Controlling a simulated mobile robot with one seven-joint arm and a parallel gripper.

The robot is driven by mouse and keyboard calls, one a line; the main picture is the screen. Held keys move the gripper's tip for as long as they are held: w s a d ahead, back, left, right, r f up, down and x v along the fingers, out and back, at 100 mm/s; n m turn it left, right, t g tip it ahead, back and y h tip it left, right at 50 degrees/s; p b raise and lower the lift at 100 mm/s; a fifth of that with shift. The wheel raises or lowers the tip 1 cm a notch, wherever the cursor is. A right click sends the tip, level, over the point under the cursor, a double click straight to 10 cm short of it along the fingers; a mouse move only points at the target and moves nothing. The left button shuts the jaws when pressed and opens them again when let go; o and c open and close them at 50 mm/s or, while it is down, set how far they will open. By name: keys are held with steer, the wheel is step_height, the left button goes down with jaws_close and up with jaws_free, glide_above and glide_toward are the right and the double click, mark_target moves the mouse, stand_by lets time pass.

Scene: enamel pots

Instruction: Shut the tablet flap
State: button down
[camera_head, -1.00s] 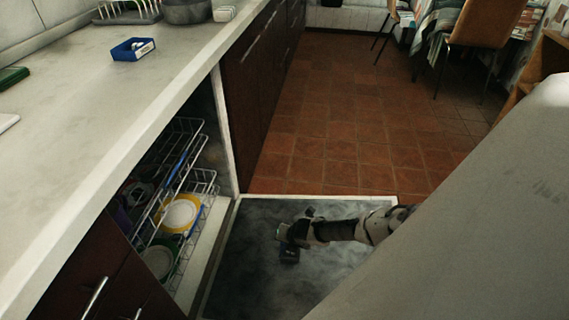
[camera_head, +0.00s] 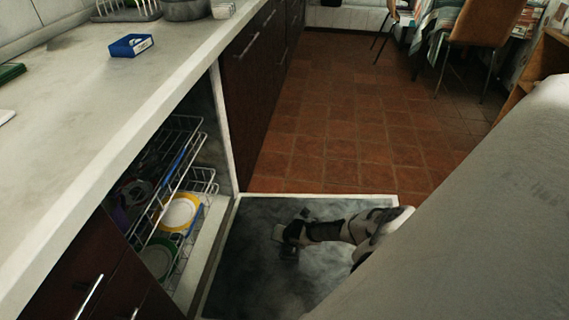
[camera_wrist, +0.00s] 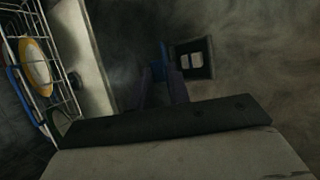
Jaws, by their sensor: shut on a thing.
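The dishwasher door (camera_head: 245,275) lies open and flat, its dark inner face up. The tablet flap (camera_wrist: 158,62) shows as a narrow blue strip standing open at the compartment's left edge. My gripper (camera_wrist: 160,82) has its fingers closed around the near end of this strip; the contact itself is dim. In the head view my gripper (camera_head: 288,248) is low over the middle of the door, and it hides most of the compartment there.
The wire racks (camera_head: 180,190) hold several plates inside the dishwasher, left of the door. A blue box (camera_head: 131,46) sits on the counter (camera_head: 90,130) above. Tiled floor (camera_head: 340,140) is clear beyond the door.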

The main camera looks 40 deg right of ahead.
steer(key=shift+s+d+b, duration=0.15)
steer(key=shift+b, duration=0.2)
stand_by(0.4)
steer(key=t+y+b, duration=0.1)
steer(key=b, duration=0.1)
steer(key=s+d+f+t+b, duration=0.1)
steer(key=b, duration=0.2)
steer(key=shift+s+d+f+m+t+y, duration=0.25)
steer(key=shift+s+f+m+t+y, duration=0.05)
steer(key=shift+m+y, duration=0.1)
steer(key=shift+s+d+f+m+t+y+b, duration=0.3)
steer(key=shift+s+d+t+y+b, duration=0.25)
steer(key=shift+t+b, duration=0.5)
steer(key=shift+s+d+f+t+y+b, duration=0.25)
steer(key=shift+s+f+t+y+b, duration=0.3)
steer(key=shift+b, duration=0.65)
steer(key=shift+s+d+f+m+t+y+b, duration=0.15)
steer(key=shift+m+t+y+b, duration=0.1)
steer(key=shift+t+b, duration=0.2)
steer(key=shift+w+d+f+m+t+y+b, duration=0.15)
steer(key=shift+t+y+b, duration=0.1)
steer(key=shift+t+b, duration=0.15)
steer(key=shift+s+r, duration=0.1)
steer(key=c, duration=1.4)
jaws_free()
steer(key=shift+a, duration=0.1)
